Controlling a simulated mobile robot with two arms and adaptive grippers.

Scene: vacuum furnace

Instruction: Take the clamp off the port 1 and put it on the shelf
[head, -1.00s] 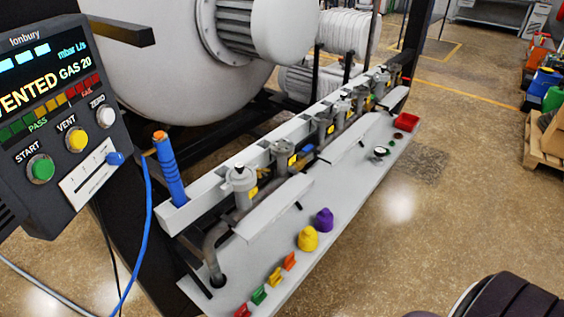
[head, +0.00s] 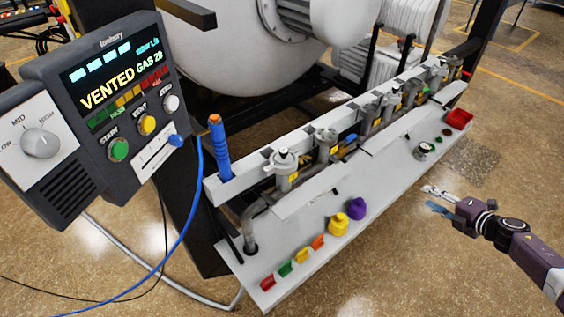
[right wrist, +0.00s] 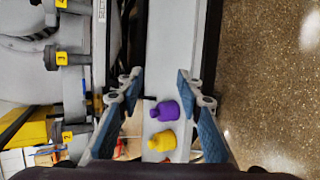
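Several grey ports with clamp-like fittings stand along the white manifold rail (head: 352,122). The nearest port fitting (head: 285,165) is at the left end, with another (head: 327,145) beyond it. Yellow tags mark the ports; I cannot read which is port 1 in the head view. The pale shelf (head: 388,178) runs along the front below them. My right gripper (head: 437,200) is open and empty, off to the right of the shelf. In the right wrist view its fingers (right wrist: 158,85) are spread, with the shelf seen between them. My left gripper is not in view.
A blue-handled tool (head: 220,150) stands at the rail's left end. The control panel (head: 125,110) fills the left. Floor at right is open.

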